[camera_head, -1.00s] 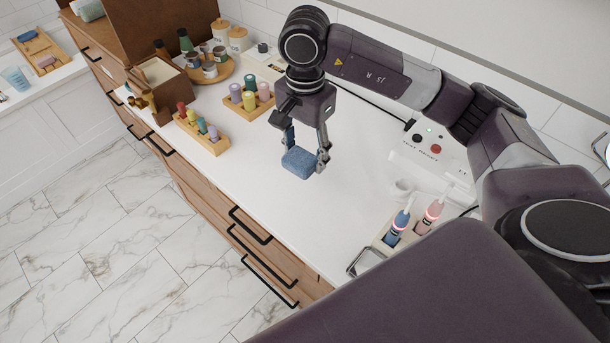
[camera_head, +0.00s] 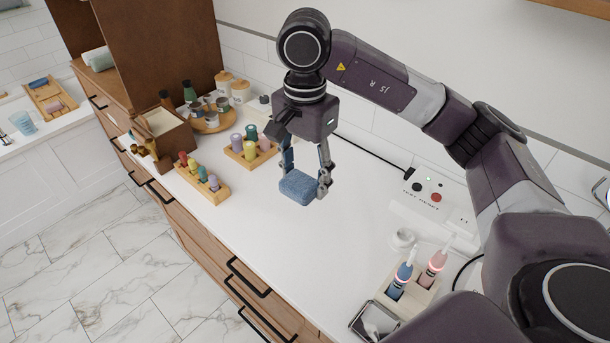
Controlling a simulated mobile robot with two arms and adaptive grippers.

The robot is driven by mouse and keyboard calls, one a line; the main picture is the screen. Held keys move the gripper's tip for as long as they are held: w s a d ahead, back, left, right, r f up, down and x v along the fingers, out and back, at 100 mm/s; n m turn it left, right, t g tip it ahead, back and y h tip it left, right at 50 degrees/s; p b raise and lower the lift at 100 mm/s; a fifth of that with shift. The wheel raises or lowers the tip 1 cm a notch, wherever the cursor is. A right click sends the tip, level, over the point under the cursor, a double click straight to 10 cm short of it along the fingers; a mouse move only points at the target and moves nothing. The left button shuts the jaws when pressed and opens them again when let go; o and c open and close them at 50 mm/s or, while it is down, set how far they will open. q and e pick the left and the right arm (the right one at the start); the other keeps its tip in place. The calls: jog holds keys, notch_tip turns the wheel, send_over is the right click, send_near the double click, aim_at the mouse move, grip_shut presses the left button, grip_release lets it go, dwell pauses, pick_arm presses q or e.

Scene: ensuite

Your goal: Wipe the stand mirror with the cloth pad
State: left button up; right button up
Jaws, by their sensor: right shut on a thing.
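My right gripper (camera_head: 305,188) is above the white counter, near the middle of the view, with its fingers pointing down. It is shut on the blue cloth pad (camera_head: 298,187), which sits between the fingertips. The pad looks held above the counter; the exact gap cannot be told. No stand mirror that I can make out is in this view. My left gripper is not in view.
On the white counter (camera_head: 320,250) stand wooden racks of coloured bottles (camera_head: 203,182) and (camera_head: 250,148), a round tray of jars (camera_head: 213,120), a toothbrush holder (camera_head: 412,290) and a power strip (camera_head: 430,200). The counter around the pad is clear.

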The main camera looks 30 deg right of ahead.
jog(key=shift+c, duration=0.7)
jog(key=shift+s+a+f, duration=0.1)
jog(key=shift+s, duration=0.05)
jog(key=s+a+f+n, duration=0.5)
jog(key=s+n, duration=0.4)
jog(key=n, duration=0.4)
jog(key=shift+f, duration=0.5)
